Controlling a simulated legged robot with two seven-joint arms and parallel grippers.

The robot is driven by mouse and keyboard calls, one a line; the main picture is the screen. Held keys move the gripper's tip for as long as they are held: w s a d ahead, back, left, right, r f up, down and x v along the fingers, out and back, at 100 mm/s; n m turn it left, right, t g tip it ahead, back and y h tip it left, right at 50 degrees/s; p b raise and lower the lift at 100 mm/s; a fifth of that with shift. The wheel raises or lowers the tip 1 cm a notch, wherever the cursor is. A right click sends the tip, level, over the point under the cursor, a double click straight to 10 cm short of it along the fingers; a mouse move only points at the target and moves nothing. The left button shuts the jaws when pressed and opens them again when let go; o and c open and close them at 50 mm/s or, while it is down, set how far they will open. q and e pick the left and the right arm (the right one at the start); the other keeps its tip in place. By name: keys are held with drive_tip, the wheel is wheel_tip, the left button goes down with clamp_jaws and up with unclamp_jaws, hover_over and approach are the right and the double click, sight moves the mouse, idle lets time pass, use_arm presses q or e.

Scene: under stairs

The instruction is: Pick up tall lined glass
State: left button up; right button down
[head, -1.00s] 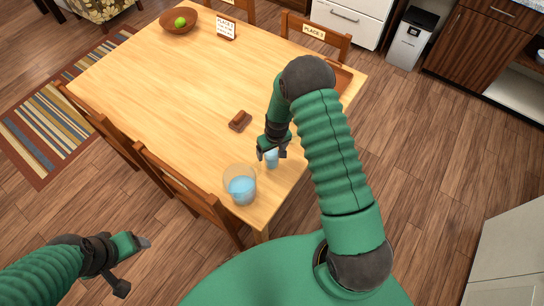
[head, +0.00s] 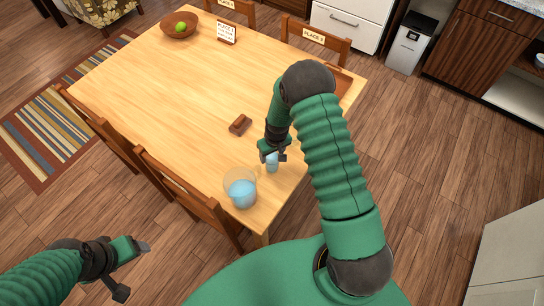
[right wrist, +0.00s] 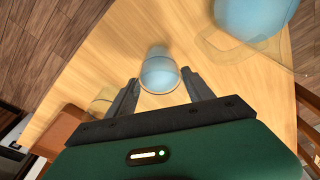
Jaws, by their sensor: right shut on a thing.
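A narrow clear glass with pale blue contents (head: 272,163) stands near the close corner of the table. My right gripper (head: 271,154) is around its upper part and shut on it. In the right wrist view the narrow glass (right wrist: 158,73) shows between the two fingers of my right gripper (right wrist: 160,90). A wider clear glass with blue contents (head: 241,191) stands just left of it, apart from my right gripper; it also shows in the right wrist view (right wrist: 255,14). I cannot make out lines on either glass. My left gripper (head: 134,268) is open and empty, off the table's near left side.
The wooden table (head: 165,95) has much bare surface. A small brown block (head: 240,125) lies beyond the glasses. A brown bowl with green fruit (head: 179,25) and a white sign (head: 226,33) stand at the far end. Chairs (head: 185,190) line the table's sides.

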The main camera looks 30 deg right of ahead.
drive_tip(key=shift+r, duration=0.2)
wheel_tip(320, 180, up, 10)
drive_tip(key=b, duration=0.1)
drive_tip(key=shift+f, duration=0.2)
idle(0.3)
drive_tip(key=c, duration=1)
unclamp_jaws()
clamp_jaws()
